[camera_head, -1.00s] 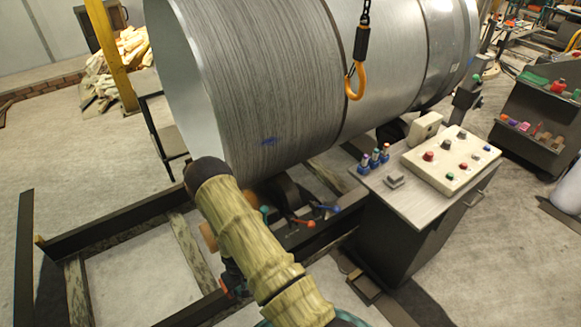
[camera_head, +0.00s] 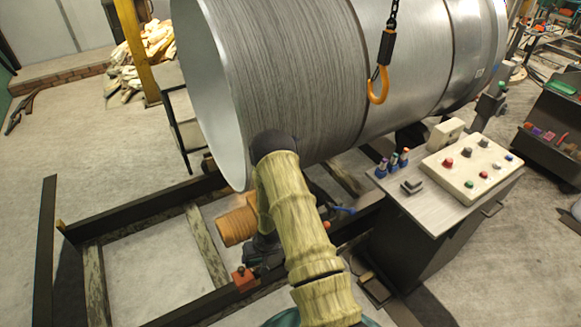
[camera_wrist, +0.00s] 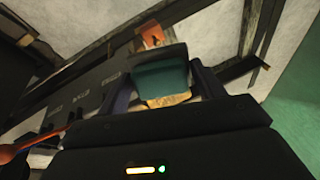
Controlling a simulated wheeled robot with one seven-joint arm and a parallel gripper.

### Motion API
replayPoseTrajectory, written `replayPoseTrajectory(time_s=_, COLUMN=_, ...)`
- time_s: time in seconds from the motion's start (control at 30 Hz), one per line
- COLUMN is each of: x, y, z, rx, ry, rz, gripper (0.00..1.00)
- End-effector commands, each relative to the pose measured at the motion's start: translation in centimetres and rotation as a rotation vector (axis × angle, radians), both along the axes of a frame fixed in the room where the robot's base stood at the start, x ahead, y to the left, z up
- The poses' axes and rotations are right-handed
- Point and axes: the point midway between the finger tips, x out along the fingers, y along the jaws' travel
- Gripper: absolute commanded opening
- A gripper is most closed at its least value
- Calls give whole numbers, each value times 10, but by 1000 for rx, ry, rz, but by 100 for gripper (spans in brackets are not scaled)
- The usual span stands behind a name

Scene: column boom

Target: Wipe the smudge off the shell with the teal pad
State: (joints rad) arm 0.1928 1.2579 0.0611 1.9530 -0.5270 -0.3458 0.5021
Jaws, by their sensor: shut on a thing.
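The shell is a big grey metal cylinder (camera_head: 300,70) lying on its side, its open end facing left in the head view. No smudge shows on it now; my sleeved arm covers part of its lower left side. In the wrist view my gripper (camera_wrist: 163,88) is shut on the teal pad (camera_wrist: 162,77), a teal block with a tan lower edge, held between the two dark fingers. The pad appears clear of the shell, with the floor and dark frame beyond it. In the head view my arm hides the gripper and pad.
A dark floor frame (camera_head: 140,217) runs below and left of the shell. A hook (camera_head: 378,86) hangs on a chain before the shell. A control desk (camera_head: 435,205) stands right, with buttons on top. A blue lever (camera_head: 344,210) sticks out beside my arm.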

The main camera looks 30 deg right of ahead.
Motion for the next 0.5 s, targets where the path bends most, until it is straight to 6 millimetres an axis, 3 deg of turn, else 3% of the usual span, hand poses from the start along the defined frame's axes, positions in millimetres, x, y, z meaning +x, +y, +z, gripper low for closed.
replayPoseTrajectory(time_s=0.03, x=9, y=-10, z=18, rx=47, ry=-68, rz=-46, gripper=49)
replayPoseTrajectory(time_s=0.2, x=34, y=-28, z=60, rx=173, ry=-286, rz=-144, gripper=49)
replayPoseTrajectory(time_s=0.5, x=61, y=-72, z=146, rx=335, ry=-694, rz=-307, gripper=49)
